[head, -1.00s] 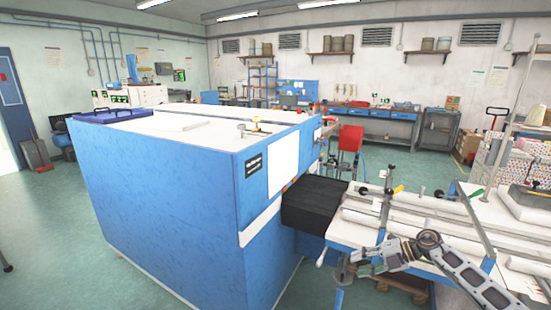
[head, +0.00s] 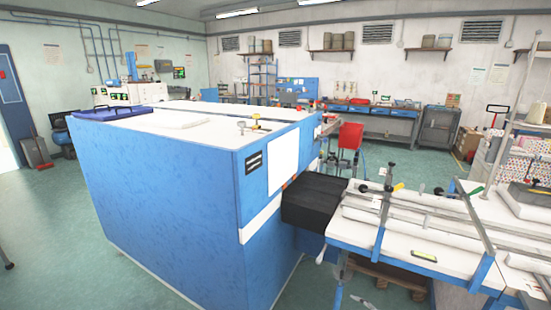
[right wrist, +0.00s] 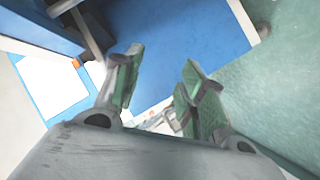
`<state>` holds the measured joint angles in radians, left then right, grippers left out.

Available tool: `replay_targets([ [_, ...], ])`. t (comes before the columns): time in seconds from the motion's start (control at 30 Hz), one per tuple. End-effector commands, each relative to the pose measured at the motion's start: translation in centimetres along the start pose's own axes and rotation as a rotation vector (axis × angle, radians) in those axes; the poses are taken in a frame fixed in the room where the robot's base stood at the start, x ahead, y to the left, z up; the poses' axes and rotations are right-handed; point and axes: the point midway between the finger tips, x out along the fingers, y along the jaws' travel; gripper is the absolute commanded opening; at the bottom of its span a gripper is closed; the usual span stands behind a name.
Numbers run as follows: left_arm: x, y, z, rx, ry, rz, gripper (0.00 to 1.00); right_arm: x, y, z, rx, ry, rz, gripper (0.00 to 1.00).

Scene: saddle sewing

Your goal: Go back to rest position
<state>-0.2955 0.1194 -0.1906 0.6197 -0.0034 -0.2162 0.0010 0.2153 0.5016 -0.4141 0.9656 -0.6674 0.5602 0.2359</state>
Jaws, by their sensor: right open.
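My right gripper (right wrist: 160,86) shows in the right wrist view with its two green-padded fingers apart and nothing between them. Beyond the fingers are a blue machine side and the green floor. In the head view the right arm is off the white worktable (head: 395,240); a small grey piece at the bottom edge may be its gripper tip, but I cannot be sure. My left gripper is not in view.
A large blue machine (head: 170,190) fills the left and middle, with a black block (head: 313,203) at its right side. Open green floor (head: 45,215) lies to the left.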

Motion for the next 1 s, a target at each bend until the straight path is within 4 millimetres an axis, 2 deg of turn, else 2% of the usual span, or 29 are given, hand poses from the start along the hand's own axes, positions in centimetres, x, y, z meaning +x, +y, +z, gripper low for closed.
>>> replay_targets([
  [0.03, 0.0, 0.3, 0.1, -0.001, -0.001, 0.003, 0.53, -0.4, -1.6, 1.1, 0.040, -0.036, 0.007, 0.41],
  [0.23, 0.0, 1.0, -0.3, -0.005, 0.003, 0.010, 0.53, -2.2, -7.0, 4.9, 0.169, -0.176, 0.033, 0.41],
  [0.5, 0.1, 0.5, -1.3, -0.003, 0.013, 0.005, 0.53, -5.4, -14.6, 9.0, 0.323, -0.356, 0.041, 0.41],
  [0.7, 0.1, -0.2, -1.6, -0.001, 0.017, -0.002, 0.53, -8.3, -20.4, 11.3, 0.425, -0.485, 0.033, 0.41],
  [1.0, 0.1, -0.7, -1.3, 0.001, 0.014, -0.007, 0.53, -13.2, -29.1, 13.4, 0.565, -0.668, 0.002, 0.41],
])
